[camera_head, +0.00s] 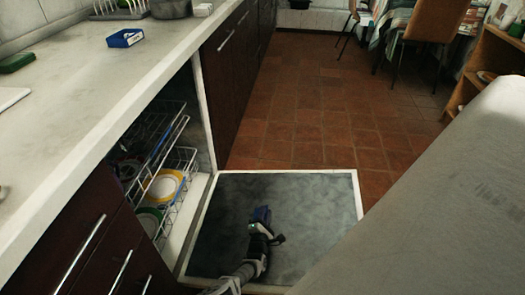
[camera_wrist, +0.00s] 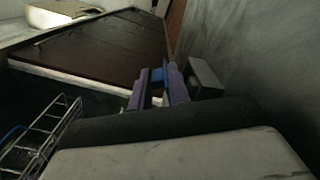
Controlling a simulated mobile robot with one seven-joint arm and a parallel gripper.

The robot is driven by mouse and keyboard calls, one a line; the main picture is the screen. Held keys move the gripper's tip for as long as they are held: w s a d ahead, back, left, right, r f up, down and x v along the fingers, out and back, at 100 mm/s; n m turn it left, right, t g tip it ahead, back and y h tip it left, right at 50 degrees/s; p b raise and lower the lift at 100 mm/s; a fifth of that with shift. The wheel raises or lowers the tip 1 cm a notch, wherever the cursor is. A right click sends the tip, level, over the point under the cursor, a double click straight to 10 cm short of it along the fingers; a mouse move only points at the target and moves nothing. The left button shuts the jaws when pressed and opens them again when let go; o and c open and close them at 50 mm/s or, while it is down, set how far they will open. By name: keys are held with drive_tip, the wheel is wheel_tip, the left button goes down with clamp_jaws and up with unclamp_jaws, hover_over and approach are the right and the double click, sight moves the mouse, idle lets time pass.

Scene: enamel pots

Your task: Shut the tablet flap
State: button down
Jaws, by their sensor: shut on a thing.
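The dishwasher door (camera_head: 325,215) lies open and flat, its grey inner panel facing up. My gripper (camera_head: 262,213) is over the middle of that panel; I cannot tell whether it touches it. In the wrist view my gripper (camera_wrist: 158,80) has its two bluish fingers close together, shut on a small blue piece (camera_wrist: 158,74). I cannot tell whether this piece is a tablet or part of the flap. The tablet flap cannot be made out in either view; my gripper may be hiding it.
Wire racks (camera_head: 165,180) with plates stand inside the dishwasher to the left. A blue box (camera_head: 125,38) sits on the counter (camera_head: 90,90). A large grey surface (camera_head: 440,190) closes in the right side. Tiled floor (camera_head: 310,120) is clear beyond the door.

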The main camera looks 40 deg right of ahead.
drive_tip(key=shift+f+m, duration=0.1)
drive_tip(key=shift+m, duration=0.2)
drive_tip(key=c, duration=1.4)
unclamp_jaws()
